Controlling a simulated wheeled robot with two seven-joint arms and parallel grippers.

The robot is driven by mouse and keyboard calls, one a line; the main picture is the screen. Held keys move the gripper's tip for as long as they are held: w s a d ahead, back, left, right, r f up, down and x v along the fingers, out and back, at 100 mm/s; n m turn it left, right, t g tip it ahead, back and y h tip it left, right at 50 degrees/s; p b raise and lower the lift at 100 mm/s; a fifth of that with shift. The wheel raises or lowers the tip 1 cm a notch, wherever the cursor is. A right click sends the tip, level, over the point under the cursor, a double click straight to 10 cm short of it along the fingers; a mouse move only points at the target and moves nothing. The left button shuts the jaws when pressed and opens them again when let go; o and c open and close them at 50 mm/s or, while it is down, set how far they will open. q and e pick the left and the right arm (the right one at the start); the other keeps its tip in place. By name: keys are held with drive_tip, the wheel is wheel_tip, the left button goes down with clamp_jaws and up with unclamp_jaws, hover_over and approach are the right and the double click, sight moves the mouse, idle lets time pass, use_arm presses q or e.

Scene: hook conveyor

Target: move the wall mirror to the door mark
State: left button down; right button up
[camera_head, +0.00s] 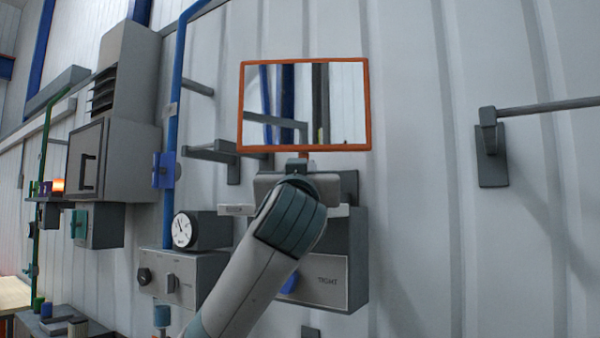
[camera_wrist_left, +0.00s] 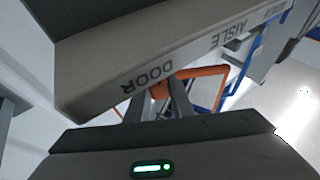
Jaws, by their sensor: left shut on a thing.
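The wall mirror (camera_head: 305,105) has an orange frame and stands at the upper middle of the head view, with its glass facing me. My left gripper (camera_head: 297,163) is at its lower edge; my own wrist hides most of the fingers. In the left wrist view the fingers (camera_wrist_left: 160,103) are shut on a small orange part, and more of the orange frame (camera_wrist_left: 205,72) shows behind. The door mark (camera_wrist_left: 147,77) is dark lettering on a grey panel just above the fingers. My right gripper is in neither view.
An AISLE mark (camera_wrist_left: 262,33) is on the same panel. Grey wall brackets (camera_head: 215,152) are left of the mirror, and a bracket with a rod (camera_head: 490,150) is at right. A dial gauge (camera_head: 183,230) and a grey cabinet (camera_head: 110,160) are at left. Bare wall lies right of the mirror.

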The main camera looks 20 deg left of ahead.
use_arm(q)
drive_tip(key=c, duration=1.6)
unclamp_jaws()
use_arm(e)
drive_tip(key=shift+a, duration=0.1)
use_arm(q)
drive_tip(key=shift+o, duration=0.2)
drive_tip(key=shift+s+f, duration=0.1)
